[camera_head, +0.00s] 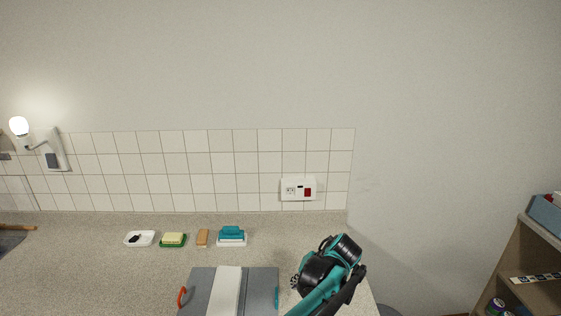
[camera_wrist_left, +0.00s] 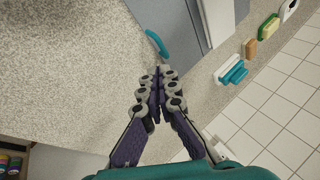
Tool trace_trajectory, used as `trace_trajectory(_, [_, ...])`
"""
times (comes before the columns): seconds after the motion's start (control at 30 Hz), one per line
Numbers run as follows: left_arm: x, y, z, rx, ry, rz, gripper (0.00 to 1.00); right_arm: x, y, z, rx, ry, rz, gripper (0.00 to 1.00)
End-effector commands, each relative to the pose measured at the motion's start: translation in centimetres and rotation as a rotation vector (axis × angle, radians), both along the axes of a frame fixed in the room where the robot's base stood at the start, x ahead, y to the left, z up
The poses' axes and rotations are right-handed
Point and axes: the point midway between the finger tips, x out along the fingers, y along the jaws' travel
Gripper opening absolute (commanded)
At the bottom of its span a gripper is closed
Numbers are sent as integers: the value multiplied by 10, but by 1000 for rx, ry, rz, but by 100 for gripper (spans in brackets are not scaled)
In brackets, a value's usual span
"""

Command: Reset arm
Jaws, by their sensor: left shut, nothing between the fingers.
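My left arm, black and teal, reaches over the right end of the speckled counter (camera_head: 75,275). My left gripper (camera_head: 295,282) is shut and empty, mostly hidden behind my own wrist in the head view. In the left wrist view its fingers (camera_wrist_left: 157,80) meet at the tips, with nothing between them. The tips are close to the teal handle (camera_wrist_left: 157,43) of a grey board or tray (camera_head: 256,285), apparently apart from it. My right gripper is not in view.
A white strip (camera_head: 226,290) lies on the grey board, which has a red handle (camera_head: 182,297). A shelf (camera_head: 522,262) stands at right.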

Motion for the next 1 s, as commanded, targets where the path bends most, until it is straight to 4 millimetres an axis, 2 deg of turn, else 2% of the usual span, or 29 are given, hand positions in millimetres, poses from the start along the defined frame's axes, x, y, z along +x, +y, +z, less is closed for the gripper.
trace_trajectory(0.03, [-10,27,10,-34,1,14,0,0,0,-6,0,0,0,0])
trace_trajectory(0.2, [-49,95,33,-158,-12,37,0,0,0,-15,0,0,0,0])
trace_trajectory(0.33, [-87,139,40,-249,-41,60,0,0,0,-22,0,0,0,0])
trace_trajectory(0.5, [-145,184,35,-362,-101,96,0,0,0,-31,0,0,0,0])
trace_trajectory(0.7, [-207,218,11,-475,-196,144,0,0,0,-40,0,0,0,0])
trace_trajectory(0.8, [-228,227,-3,-512,-241,163,0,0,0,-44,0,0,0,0])
trace_trajectory(1.0, [-246,233,-17,-549,-288,183,0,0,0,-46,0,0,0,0])
